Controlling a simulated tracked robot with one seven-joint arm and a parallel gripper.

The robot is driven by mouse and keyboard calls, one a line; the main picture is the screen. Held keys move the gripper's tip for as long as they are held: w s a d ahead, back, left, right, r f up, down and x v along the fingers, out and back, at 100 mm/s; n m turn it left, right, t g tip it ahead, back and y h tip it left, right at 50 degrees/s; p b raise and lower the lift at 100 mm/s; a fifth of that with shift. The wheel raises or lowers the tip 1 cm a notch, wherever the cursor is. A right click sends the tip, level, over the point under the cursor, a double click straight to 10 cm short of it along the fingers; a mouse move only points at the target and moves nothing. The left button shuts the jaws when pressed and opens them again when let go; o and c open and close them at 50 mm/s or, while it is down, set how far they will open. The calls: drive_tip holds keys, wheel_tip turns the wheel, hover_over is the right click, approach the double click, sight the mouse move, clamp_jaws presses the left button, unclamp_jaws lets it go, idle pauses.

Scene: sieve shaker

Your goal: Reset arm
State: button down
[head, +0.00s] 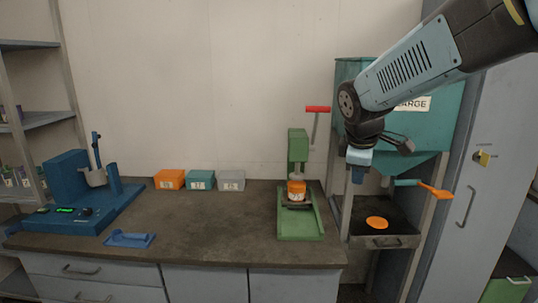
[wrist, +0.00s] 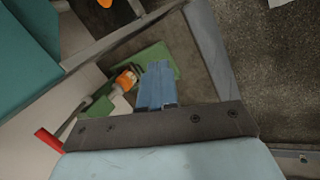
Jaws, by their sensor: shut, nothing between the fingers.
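My arm reaches in from the upper right in the head view. My gripper (head: 358,174) points down in front of the teal hopper, to the right of the green press. In the wrist view my gripper (wrist: 157,70) shows its blue fingers together, with nothing between them. It is apart from the bench and from every object. Below it in the wrist view are the green press (wrist: 152,58) and the orange container (wrist: 126,80) on it.
The green press (head: 298,150) with a red handle stands on the bench (head: 190,222). The teal hopper (head: 440,130) with an orange-handled lever (head: 434,191) is close behind my gripper. A blue machine (head: 70,190) and small boxes (head: 200,180) stand farther left. The bench's middle is clear.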

drive_tip(key=s+d+r+m+t+y, duration=0.1)
drive_tip(key=s+d+m+y, duration=0.1)
drive_tip(key=s+m, duration=1.1)
drive_tip(key=s, duration=0.3)
drive_tip(key=shift+s+d, duration=0.15)
drive_tip(key=shift+s, duration=0.2)
